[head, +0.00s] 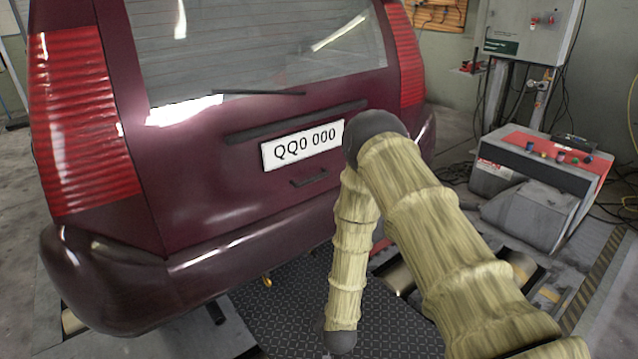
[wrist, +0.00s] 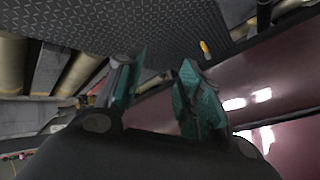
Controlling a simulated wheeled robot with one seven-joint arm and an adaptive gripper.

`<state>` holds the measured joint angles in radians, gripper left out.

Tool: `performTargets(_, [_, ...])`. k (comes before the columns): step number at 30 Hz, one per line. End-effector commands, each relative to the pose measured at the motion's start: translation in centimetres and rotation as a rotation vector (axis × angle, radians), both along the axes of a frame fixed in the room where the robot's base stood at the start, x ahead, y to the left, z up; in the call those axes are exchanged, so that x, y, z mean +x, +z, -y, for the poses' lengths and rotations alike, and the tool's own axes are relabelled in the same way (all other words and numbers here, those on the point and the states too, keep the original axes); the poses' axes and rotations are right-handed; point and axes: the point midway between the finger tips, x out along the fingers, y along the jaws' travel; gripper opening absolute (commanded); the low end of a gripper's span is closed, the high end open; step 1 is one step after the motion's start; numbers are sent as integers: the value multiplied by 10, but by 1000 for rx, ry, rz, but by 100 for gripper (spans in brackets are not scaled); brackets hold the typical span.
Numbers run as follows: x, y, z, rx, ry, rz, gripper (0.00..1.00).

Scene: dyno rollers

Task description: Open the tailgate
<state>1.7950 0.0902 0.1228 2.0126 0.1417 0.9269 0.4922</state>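The maroon tailgate (head: 215,170) of a car fills the left and middle of the head view and looks shut. It bears a white plate (head: 302,145) reading QQ0 000, and a dark handle (head: 310,178) shows just below the plate. My arm, in a pale ribbed cover, reaches in front of the car's right side and bends down. My gripper (wrist: 158,90) shows in the wrist view with two teal-padded fingers apart and nothing between them. In the head view the gripper is out of sight below the frame. The car's maroon body (wrist: 220,90) lies to the right of the fingers in the wrist view.
The rear bumper (head: 140,285) juts out below the tailgate. A dark treadplate (head: 290,310) and rollers (head: 400,278) lie on the floor. A red-topped grey machine (head: 540,170) and a grey cabinet (head: 525,30) stand at the right.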

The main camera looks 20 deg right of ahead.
Motion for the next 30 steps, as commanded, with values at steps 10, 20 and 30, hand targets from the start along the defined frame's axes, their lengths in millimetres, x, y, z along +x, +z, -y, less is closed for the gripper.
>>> performTargets(10, [279,128,32,487,-538,776,37])
performTargets(20, [349,224,73,769,-705,1117,37])
performTargets(30, [385,233,92,778,-710,1127,37])
